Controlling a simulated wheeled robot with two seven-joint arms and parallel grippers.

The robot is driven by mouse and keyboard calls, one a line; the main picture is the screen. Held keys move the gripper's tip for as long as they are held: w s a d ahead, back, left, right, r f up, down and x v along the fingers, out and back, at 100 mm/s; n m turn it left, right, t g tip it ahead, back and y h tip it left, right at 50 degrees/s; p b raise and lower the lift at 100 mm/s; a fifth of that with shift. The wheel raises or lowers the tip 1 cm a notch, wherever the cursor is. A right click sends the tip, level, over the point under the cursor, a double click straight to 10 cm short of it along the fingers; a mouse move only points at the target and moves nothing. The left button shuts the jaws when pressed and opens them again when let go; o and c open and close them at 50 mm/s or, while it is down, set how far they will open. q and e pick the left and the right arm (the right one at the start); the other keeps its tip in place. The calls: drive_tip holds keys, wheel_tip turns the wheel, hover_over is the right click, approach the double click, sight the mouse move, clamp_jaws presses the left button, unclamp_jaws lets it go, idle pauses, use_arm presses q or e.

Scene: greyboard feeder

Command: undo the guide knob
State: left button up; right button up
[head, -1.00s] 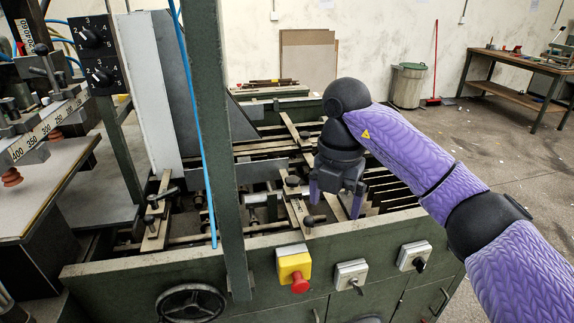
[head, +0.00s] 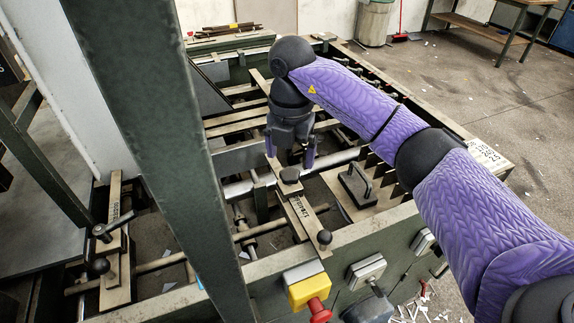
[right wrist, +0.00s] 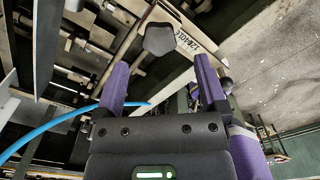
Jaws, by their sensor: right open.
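A dark lobed guide knob (head: 290,175) sits on top of the flat guide bar (head: 305,214) in the middle of the feeder. The knob also shows in the right wrist view (right wrist: 160,39), just beyond the fingertips. My right gripper (head: 290,153) is open, its two purple fingers pointing down. In the head view it hangs just above and behind the knob. In the right wrist view nothing is between the fingers (right wrist: 163,78); they look apart from the knob. My left gripper is not in view.
A black ball knob (head: 324,237) stands at the bar's near end. A green post (head: 160,130) crosses the left part. A second guide bar with a handle (head: 108,231) lies at left. A black handled block (head: 357,187) is to the right. A red stop button (head: 319,310) is in front.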

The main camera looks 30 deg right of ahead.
sight(290, 172)
wheel_tip(290, 172, down, 4)
drive_tip(key=shift+r, duration=0.25)
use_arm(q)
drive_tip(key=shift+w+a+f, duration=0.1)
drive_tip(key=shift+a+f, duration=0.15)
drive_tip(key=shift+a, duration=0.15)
use_arm(e)
drive_tip(key=shift+f, duration=0.4)
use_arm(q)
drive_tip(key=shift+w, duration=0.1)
use_arm(e)
drive_tip(key=shift+c, duration=1)
clamp_jaws()
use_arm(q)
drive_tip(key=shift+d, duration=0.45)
